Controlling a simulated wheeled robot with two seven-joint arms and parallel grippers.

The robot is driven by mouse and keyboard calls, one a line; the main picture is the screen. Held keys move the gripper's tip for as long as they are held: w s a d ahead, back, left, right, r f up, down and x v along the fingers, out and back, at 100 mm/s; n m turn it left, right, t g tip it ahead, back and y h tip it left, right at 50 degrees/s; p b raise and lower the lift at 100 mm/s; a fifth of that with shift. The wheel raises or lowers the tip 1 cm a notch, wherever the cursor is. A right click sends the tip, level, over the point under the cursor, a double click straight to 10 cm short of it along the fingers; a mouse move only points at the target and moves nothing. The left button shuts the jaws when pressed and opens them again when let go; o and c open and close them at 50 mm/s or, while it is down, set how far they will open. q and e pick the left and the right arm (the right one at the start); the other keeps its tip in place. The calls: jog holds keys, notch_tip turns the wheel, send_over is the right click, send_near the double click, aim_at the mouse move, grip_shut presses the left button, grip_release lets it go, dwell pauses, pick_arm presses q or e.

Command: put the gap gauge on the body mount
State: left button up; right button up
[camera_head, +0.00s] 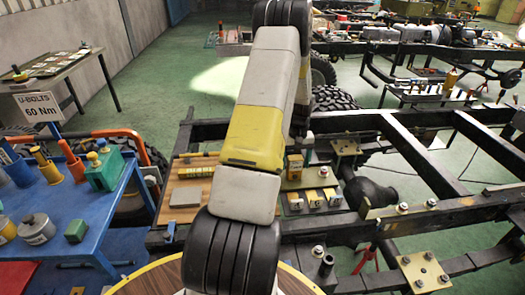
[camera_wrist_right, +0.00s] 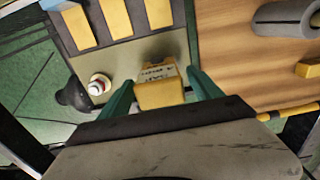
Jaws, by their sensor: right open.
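A yellow block with dark lettering, which looks like the gap gauge (camera_wrist_right: 160,94), sits on a pale plate between my right fingers in the right wrist view. It also shows in the head view as a small yellow block (camera_head: 294,163) beside my arm. My right gripper (camera_wrist_right: 160,77) is open, with one green finger on either side of the block; I cannot tell whether they touch it. In the head view my right arm hides much of this gripper (camera_head: 306,146). Bolted plates (camera_head: 421,271) sit on the dark chassis frame; I cannot tell which is the body mount. My left gripper is out of view.
A blue table (camera_head: 60,215) with parts and a green box (camera_head: 104,172) stands at left. Chassis rails (camera_head: 415,155) fill the right.

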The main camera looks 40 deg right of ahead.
notch_tip(320, 180, up, 11)
jog(key=shift+r, duration=0.2)
jog(key=w+a+r+n+t, duration=0.2)
jog(key=w+a+r, duration=0.3)
jog(key=a+r, duration=0.6)
jog(key=w+a+r+n+t, duration=0.15)
jog(key=w+a+r, duration=0.4)
jog(key=a, duration=0.85)
jog(key=s+a+r+n+t, duration=0.1)
jog(key=s+a, duration=0.3)
jog(key=a, duration=0.4)
jog(key=s+a+r+n+y, duration=0.1)
jog(key=s+a+r+n, duration=0.1)
jog(key=a, duration=0.5)
jog(key=s+a+r+n+t+y, duration=0.1)
jog(key=s+a+r, duration=0.3)
jog(key=s+a, duration=0.2)
jog(key=a, duration=0.2)
jog(key=shift+a+t, duration=0.35)
